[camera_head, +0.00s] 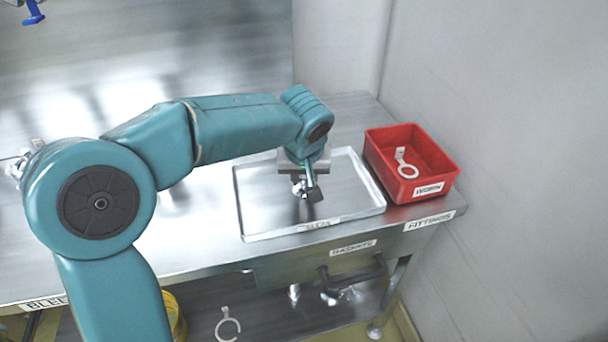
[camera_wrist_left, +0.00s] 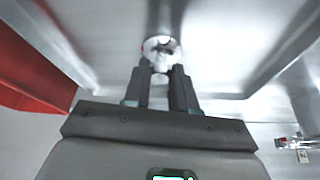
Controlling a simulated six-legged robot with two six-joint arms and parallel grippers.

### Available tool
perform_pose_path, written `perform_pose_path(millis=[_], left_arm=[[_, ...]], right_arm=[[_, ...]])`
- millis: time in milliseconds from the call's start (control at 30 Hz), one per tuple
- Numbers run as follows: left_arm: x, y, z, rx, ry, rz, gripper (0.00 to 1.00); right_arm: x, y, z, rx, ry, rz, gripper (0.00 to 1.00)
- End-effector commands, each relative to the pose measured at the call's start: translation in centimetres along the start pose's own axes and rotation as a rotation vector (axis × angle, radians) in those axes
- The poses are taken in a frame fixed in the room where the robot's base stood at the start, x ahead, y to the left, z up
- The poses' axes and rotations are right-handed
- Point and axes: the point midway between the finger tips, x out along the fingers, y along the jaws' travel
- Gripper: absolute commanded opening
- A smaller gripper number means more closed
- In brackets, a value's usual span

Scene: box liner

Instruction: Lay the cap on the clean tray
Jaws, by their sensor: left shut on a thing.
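The clean tray (camera_head: 348,193) is a shallow, shiny tray on the metal bench in the head view, with a label on its front edge. My left gripper (camera_head: 305,187) points down over the middle of the tray. It is shut on the cap (camera_head: 298,188), a small, pale, shiny piece partly hidden by the fingers. In the left wrist view the cap (camera_wrist_left: 160,46) shows as a round whitish piece at the tips of my left gripper (camera_wrist_left: 161,76), over the tray's grey surface (camera_wrist_left: 225,40). I cannot tell whether the cap touches the tray. My right gripper is not in view.
A red bin (camera_head: 443,186) labelled WORN stands right of the tray, holding a white ring-ended piece (camera_head: 404,164). A wall rises behind it. Below are a drawer handle (camera_head: 354,277) and a lower shelf with a white hook-shaped piece (camera_head: 228,326). The bench left of the tray looks clear.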

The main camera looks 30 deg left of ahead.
Motion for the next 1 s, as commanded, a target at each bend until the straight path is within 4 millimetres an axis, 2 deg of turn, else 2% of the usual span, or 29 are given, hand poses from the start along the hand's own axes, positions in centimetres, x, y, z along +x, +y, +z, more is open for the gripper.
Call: perform_pose_path(millis=[133, 167, 233, 500, 633, 1000], left_arm=[[0.4, 0.0, 0.1, 0.000, 0.001, 0.001, 0.00], [0.3, 0.0, 0.1, 0.000, 0.000, 0.000, 0.29], [0.2, 0.0, 0.1, 0.000, 0.000, 0.000, 0.52], [0.2, 0.0, 0.1, 0.000, 0.000, 0.000, 0.52], [-0.7, 0.0, -0.1, 0.000, 0.002, 0.002, 0.52], [-8.9, 0.1, -0.2, 0.001, 0.004, 0.003, 0.52]], right_arm=[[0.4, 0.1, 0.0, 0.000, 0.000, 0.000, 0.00], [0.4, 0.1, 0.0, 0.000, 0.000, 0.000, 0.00], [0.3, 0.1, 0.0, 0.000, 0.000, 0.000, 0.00], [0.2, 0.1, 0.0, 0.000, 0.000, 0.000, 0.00], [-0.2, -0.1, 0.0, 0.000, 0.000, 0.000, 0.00], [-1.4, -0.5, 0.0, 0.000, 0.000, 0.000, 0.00]])
